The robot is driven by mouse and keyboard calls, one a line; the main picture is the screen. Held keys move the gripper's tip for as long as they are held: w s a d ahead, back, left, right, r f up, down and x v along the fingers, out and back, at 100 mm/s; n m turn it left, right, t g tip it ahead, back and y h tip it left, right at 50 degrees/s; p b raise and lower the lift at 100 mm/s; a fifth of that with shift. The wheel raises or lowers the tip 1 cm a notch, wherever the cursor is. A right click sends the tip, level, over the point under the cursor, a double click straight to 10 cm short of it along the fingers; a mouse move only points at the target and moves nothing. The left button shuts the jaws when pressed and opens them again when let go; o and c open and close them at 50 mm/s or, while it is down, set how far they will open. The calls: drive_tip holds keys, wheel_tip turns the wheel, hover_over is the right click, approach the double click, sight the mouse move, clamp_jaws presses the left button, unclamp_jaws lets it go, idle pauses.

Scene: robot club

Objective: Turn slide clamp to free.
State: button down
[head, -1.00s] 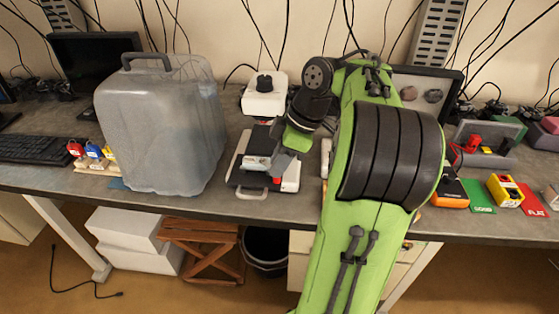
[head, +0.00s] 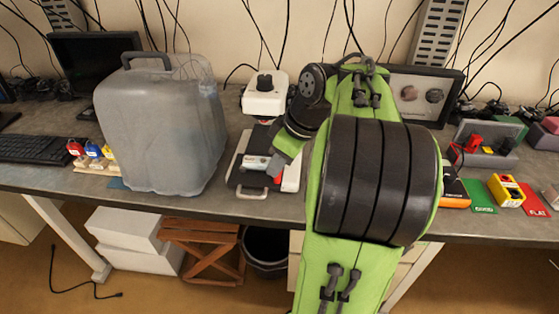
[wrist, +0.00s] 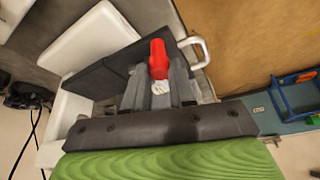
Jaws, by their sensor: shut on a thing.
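The bench device with the slide clamp has a white head with a black knob (head: 265,82) and a dark plate (head: 254,145) on a white base. In the wrist view, a red lever-like part (wrist: 158,57), which looks like the slide clamp, stands between my grey fingers. My gripper (wrist: 160,88) is shut on this red part, over the dark plate. It also shows in the head view (head: 274,166), low over the front of the device. There the red part is mostly hidden, and I cannot read the clamp's position.
A large translucent jug (head: 160,125) stands left of the device. A white handle (head: 251,193) sticks out at its front. To the right are a yellow box (head: 505,190), a green card (head: 479,197) and a red card (head: 535,203). Bench space left of the handle is clear.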

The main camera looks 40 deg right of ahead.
drive_tip(key=m+h, duration=0.1)
drive_tip(key=m, duration=0.4)
drive_tip(key=shift+a+h+b, duration=0.15)
drive_tip(key=shift+h+b, duration=0.25)
idle(0.3)
drive_tip(key=c, duration=0.9)
unclamp_jaws()
drive_tip(key=shift+c, duration=0.2)
drive_tip(key=p+v, duration=0.8)
drive_tip(key=v, duration=0.7)
drive_tip(key=shift+s+a+r, duration=0.2)
drive_tip(key=shift+s+r, duration=0.1)
